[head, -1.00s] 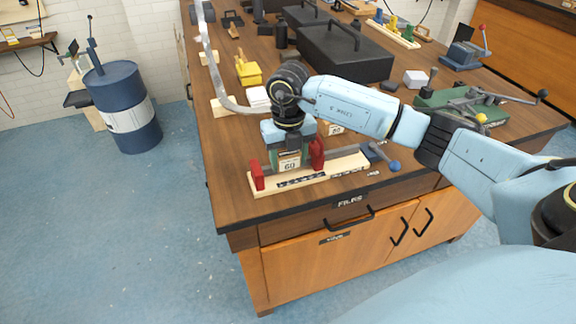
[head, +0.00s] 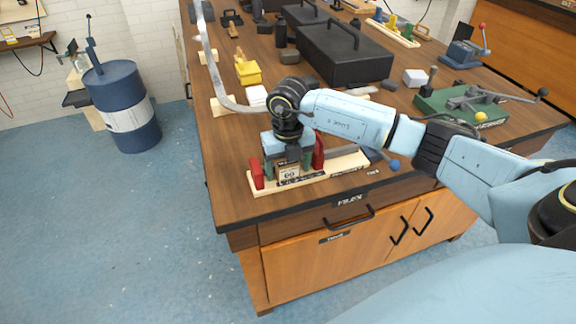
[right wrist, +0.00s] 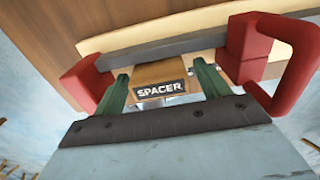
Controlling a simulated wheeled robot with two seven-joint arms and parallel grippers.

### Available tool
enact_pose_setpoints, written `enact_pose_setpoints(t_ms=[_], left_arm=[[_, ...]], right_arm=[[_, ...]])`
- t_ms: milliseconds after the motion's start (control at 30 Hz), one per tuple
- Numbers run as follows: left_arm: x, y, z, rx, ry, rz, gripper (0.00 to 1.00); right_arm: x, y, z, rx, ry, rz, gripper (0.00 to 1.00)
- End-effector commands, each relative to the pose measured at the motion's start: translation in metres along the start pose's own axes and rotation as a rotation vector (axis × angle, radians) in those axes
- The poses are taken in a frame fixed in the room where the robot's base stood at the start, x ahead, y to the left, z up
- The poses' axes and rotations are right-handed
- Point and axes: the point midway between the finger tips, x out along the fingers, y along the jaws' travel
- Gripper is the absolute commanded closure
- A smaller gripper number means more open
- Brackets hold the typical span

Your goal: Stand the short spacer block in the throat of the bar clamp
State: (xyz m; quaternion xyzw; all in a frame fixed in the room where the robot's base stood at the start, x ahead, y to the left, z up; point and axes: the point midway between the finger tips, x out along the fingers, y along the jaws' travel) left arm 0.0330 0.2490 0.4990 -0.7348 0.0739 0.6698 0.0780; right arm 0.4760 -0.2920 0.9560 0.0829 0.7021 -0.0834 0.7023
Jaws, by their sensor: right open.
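The bar clamp lies on a pale wooden base (head: 345,166) at the bench's near edge, with a red left jaw (head: 257,174) and a red right jaw (head: 318,153). Both jaws also show in the right wrist view (right wrist: 88,84). The spacer block (head: 289,174), a wooden block marked 60, stands upright in the throat between the jaws. Its top reads SPACER in the right wrist view (right wrist: 160,85). My right gripper (head: 287,166) is low over it, open, with a green finger on each side and small gaps beside the block. Whether the block's underside touches is hidden. My left gripper is out of view.
A blue-ball handle (head: 394,165) sticks out at the clamp's right end. A green fixture (head: 455,105) with levers stands at the right, a black toolbox (head: 345,55) behind. The near left bench corner is clear.

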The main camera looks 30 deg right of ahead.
Motion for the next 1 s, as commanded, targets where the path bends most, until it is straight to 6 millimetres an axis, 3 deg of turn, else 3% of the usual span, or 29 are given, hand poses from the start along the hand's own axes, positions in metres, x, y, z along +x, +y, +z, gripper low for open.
enact_pose_setpoints(t_ms=[233, 500, 700, 1000], left_arm=[[-0.002, 0.0, 0.0, 0.0, 0.001, 0.0, 0.64], [-0.001, 0.0, 0.0, 0.0, 0.001, 0.0, 0.64], [0.0, 0.0, 0.0, 0.0, 0.0, 0.0, 0.64], [0.0, 0.0, 0.0, 0.0, 0.0, 0.0, 0.64]], right_arm=[[-0.02, 0.0, 0.001, 0.001, -0.004, 0.001, 0.25], [-0.078, 0.0, 0.001, 0.0, -0.005, 0.001, 0.25], [-0.111, 0.0, 0.001, 0.001, -0.002, 0.001, 0.25], [-0.124, 0.0, 0.0, 0.001, 0.0, 0.0, 0.25]])
